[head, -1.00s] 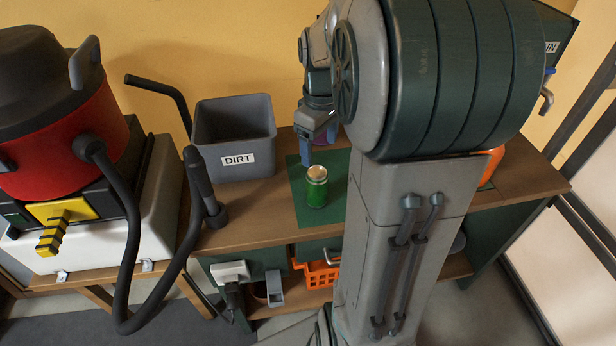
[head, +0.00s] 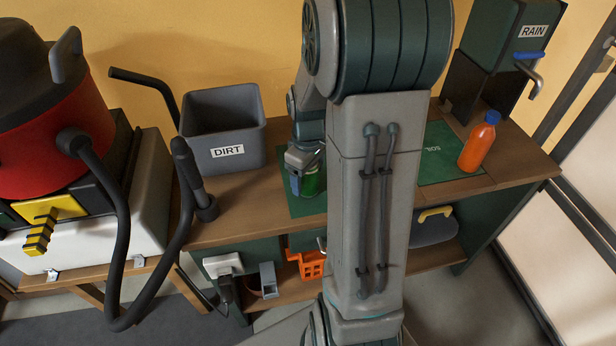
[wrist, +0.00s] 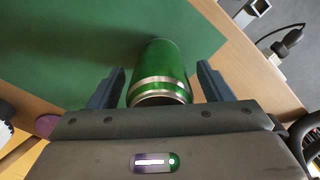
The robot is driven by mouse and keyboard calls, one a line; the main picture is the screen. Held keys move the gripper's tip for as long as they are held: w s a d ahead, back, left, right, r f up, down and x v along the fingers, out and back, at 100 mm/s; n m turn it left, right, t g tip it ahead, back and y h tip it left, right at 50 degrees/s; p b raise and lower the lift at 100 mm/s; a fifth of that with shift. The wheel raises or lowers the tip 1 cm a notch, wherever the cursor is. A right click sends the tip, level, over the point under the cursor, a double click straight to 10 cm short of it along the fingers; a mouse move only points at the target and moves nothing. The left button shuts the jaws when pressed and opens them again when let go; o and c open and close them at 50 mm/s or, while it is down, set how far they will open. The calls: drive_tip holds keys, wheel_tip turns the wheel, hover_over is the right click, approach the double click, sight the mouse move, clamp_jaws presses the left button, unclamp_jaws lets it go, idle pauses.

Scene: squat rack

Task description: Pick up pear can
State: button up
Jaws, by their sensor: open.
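The green can (wrist: 159,75) stands on the green mat (wrist: 60,40) on the wooden bench, its silver-rimmed end towards the palm in the wrist view. In the head view the can (head: 312,183) is partly hidden by my gripper and arm. My gripper (wrist: 160,82) is open, with one dark finger on each side of the can and a gap showing on both sides. In the head view my gripper (head: 300,172) points down at the can. No label is readable on the can.
A grey DIRT bin (head: 222,130) stands left of the mat, with a black hose nozzle (head: 195,180) beside it. An orange bottle (head: 479,142) and a RAIN dispenser (head: 515,60) stand on the right. An orange basket (head: 308,262) sits on the shelf below.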

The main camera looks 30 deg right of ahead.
drive_tip(key=c, duration=1)
drive_tip(key=shift+c, duration=0.2)
